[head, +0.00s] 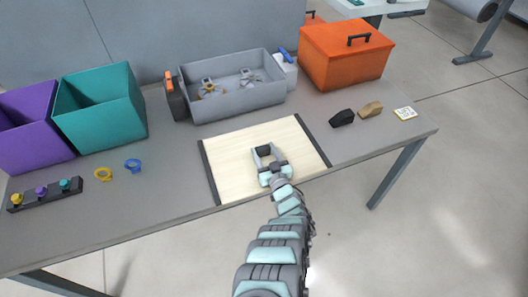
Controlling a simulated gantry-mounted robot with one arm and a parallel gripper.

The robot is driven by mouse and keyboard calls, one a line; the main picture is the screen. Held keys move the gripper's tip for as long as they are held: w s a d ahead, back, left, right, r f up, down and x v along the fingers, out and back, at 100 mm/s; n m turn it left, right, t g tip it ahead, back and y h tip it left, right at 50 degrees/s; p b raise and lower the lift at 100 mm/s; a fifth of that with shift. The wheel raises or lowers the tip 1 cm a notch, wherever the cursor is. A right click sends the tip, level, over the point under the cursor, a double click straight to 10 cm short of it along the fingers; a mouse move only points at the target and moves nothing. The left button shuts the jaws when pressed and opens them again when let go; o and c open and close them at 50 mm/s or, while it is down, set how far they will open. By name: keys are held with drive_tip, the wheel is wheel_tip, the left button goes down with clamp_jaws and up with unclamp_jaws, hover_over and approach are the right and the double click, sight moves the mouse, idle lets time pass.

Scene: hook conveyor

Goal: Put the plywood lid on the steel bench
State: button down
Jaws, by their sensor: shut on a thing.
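The plywood lid (233,149) is a pale wooden board with dark strips along its left and right edges. It is over the middle of the grey bench (170,195), its near edge about in line with the bench's front edge. My gripper (264,153) is above the lid's middle, shut on a small dark block that looks like the lid's handle. The jaws and wrist hide part of the lid. I cannot tell whether the lid touches the bench top or hangs just above it.
Behind the lid stands a grey tray (236,109) with metal parts. An orange box (345,67) is back right; purple (38,145) and teal (103,125) bins are left. Black (342,118) and tan (371,109) blocks lie right. Bare bench shows left of the lid.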

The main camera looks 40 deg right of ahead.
drive_tip(key=c, duration=0.5)
unclamp_jaws()
drive_tip(key=shift+f, duration=0.1)
drive_tip(key=shift+r, duration=0.25)
drive_tip(key=p+v, duration=0.3)
drive_tip(key=v, duration=0.9)
drive_tip(key=shift+f+p, duration=0.1)
drive_tip(key=shift+p, duration=0.3)
